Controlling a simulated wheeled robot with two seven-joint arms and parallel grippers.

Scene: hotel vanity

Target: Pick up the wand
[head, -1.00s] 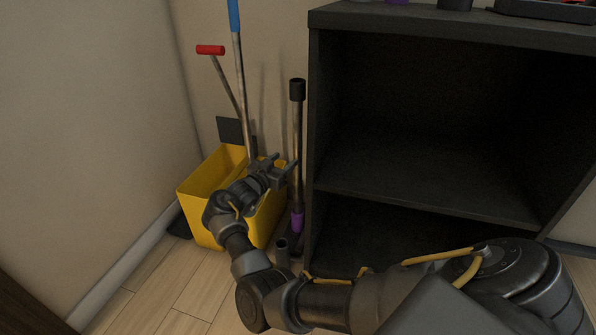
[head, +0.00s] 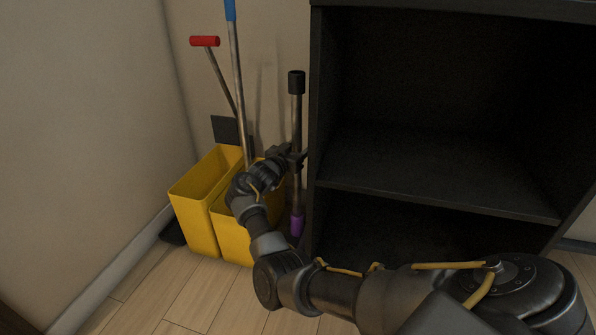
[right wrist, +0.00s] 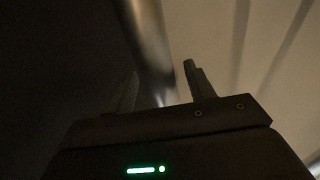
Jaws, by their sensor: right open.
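The wand (head: 297,120) is a thin metal tube with a black top and a purple lower part. It stands upright between the yellow bucket and the dark shelf unit. My right gripper (head: 298,156) is open at about the middle of the tube, its fingers at the wand. In the right wrist view the metal tube (right wrist: 150,45) runs down between the two open fingers (right wrist: 162,90). Whether a finger touches it I cannot tell. My left gripper is not in view.
A yellow two-part mop bucket (head: 195,190) stands left of the wand, with a blue-topped pole (head: 236,70) and a red-handled lever (head: 204,42). The dark shelf unit (head: 420,185) is close on the right. Bare wall is behind; wood floor (head: 180,300) lies in front.

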